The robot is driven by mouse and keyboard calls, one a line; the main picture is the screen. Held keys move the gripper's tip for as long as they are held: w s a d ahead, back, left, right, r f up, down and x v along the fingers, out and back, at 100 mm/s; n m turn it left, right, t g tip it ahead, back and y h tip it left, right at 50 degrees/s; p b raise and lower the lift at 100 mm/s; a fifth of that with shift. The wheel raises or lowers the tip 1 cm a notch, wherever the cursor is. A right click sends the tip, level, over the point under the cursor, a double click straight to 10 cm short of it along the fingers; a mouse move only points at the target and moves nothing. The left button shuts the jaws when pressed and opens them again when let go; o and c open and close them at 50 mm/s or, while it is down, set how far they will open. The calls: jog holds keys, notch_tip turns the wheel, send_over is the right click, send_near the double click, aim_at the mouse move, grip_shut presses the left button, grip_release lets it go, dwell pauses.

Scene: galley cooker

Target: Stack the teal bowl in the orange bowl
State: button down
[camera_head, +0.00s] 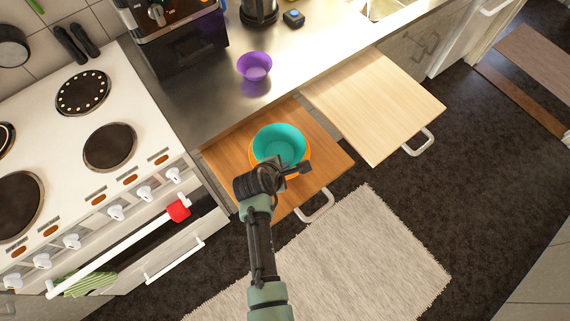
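The teal bowl (280,143) appears in the head view on top of the orange bowl (252,156), over a pulled-out wooden board (334,160). Only a rim of the orange bowl shows around the teal one, so I cannot tell how deep the teal bowl sits in it. My gripper (298,168) is at the near side of the bowls and overlaps their near rim in the picture. Its fingers are too small and partly hidden, so I cannot tell whether they are open, shut or touching a bowl.
A purple bowl (254,67) stands on the metal counter (310,70) behind. A second, paler pulled-out board (375,105) is to the right. The white cooker (130,110) with knobs and an oven handle is at the left. A light rug (360,260) lies on the floor.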

jog(key=shift+f+b, duration=0.4)
jog(key=shift+f, duration=0.15)
jog(key=c, duration=1.1)
grip_release()
